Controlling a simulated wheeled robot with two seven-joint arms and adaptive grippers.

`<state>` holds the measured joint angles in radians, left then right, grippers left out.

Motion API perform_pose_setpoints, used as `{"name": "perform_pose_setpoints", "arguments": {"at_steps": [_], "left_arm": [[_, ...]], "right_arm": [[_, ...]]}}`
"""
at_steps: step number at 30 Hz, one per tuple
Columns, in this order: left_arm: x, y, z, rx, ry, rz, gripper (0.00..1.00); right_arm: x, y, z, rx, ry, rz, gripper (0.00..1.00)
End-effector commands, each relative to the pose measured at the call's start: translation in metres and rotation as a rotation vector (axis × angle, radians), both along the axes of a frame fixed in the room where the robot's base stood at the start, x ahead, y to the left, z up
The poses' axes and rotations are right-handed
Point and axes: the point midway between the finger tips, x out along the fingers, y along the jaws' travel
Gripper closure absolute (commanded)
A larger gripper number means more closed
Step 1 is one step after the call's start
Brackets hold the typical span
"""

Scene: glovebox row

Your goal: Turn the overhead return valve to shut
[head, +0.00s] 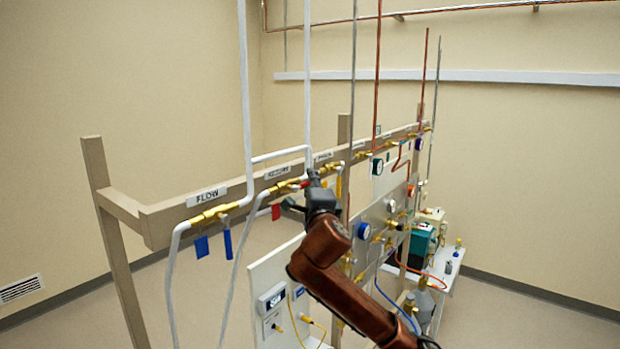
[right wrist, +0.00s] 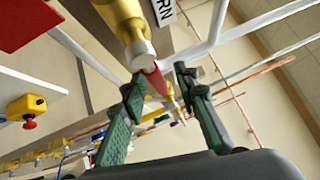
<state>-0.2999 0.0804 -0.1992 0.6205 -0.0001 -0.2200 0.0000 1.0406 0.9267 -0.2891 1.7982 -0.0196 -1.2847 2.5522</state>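The return valve (head: 283,188) is a brass body on a white pipe along the overhead beam, below a label partly hidden in glare. Its brass body (right wrist: 124,18) is close in the right wrist view, beside a label ending in "RN". Its red lever (right wrist: 156,80) shows between the two green-padded fingers and appears to lie roughly along the pipe in the head view (head: 304,184). My right gripper (right wrist: 160,84) is open, its fingers on either side of the lever with gaps visible; contact cannot be told. In the head view it (head: 314,182) is at the valve. My left gripper is out of view.
A red tag (head: 276,212) hangs beside the return valve. The flow valve (head: 213,214) is to the left, with a blue tag (head: 201,247) and a hanging blue lever (head: 228,243). White pipes and the beam (head: 160,222) crowd the space; more valves and gauges continue behind.

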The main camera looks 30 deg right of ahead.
Motion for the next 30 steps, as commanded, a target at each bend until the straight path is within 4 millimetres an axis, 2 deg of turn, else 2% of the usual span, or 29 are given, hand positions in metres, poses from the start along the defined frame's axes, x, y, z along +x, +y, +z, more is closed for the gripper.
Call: {"name": "perform_pose_setpoints", "arguments": {"at_steps": [10,22,30], "left_arm": [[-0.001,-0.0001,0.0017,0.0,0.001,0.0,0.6],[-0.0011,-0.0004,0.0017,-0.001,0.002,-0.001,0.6],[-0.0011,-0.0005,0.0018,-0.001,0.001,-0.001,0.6]], "right_arm": [[0.0046,-0.0022,-0.0008,-0.001,0.002,0.0,0.72],[0.0044,-0.0019,-0.0006,-0.002,0.001,0.0,0.99],[0.0043,-0.0019,-0.0005,-0.002,0.001,0.0,1.0]]}}
